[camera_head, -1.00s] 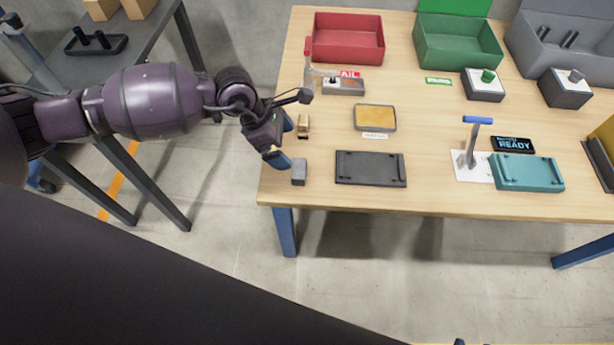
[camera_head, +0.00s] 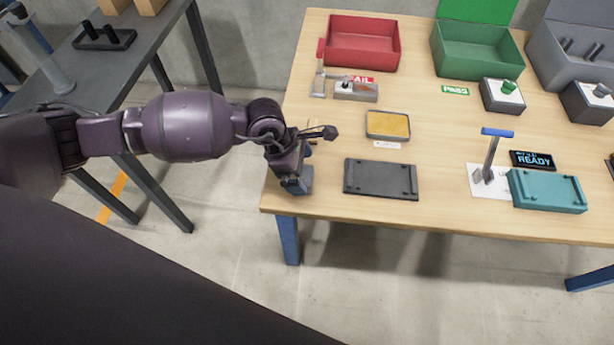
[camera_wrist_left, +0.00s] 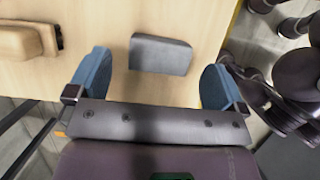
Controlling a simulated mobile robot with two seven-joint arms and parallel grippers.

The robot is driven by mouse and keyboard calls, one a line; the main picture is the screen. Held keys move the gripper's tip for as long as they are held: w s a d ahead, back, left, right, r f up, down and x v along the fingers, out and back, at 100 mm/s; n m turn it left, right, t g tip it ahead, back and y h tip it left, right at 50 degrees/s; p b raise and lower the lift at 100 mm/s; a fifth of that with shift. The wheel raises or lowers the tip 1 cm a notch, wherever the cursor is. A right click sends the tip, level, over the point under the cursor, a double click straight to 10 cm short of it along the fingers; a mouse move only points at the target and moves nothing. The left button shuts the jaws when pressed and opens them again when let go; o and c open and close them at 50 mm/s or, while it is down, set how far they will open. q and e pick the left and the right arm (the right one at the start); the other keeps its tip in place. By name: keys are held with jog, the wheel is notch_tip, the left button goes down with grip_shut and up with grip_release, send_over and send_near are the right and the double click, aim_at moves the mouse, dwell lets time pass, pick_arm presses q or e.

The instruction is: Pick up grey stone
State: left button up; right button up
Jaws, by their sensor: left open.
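The grey stone (camera_wrist_left: 160,54) is a small dark grey block on the wooden table, near its left front corner. In the left wrist view it lies ahead of and between the two blue fingers of my left gripper (camera_wrist_left: 155,82), apart from both. My left gripper is open and empty. In the head view my left gripper (camera_head: 296,183) is over the table's left front corner and hides the stone. My right gripper is not in view.
A tan wooden piece (camera_wrist_left: 28,41) lies left of the stone in the wrist view. A dark tray (camera_head: 381,178) lies right of my gripper in the head view. A yellow-topped pad (camera_head: 388,124) and a red bin (camera_head: 362,42) stand farther back. The table's edge is close.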

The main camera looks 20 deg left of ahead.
aim_at(304, 175)
pick_arm(q)
jog(key=x, duration=0.3)
jog(key=shift+s+b, duration=0.1)
jog(key=shift+b, duration=0.2)
jog(key=shift+f, duration=0.1)
jog(key=c, duration=1.1)
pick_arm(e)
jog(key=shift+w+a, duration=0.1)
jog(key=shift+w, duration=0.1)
pick_arm(q)
jog(key=shift+r, duration=0.25)
jog(key=shift+r, duration=0.3)
notch_tip(304, 175, up, 19)
jog(key=p, duration=0.5)
jog(key=shift+r, duration=0.15)
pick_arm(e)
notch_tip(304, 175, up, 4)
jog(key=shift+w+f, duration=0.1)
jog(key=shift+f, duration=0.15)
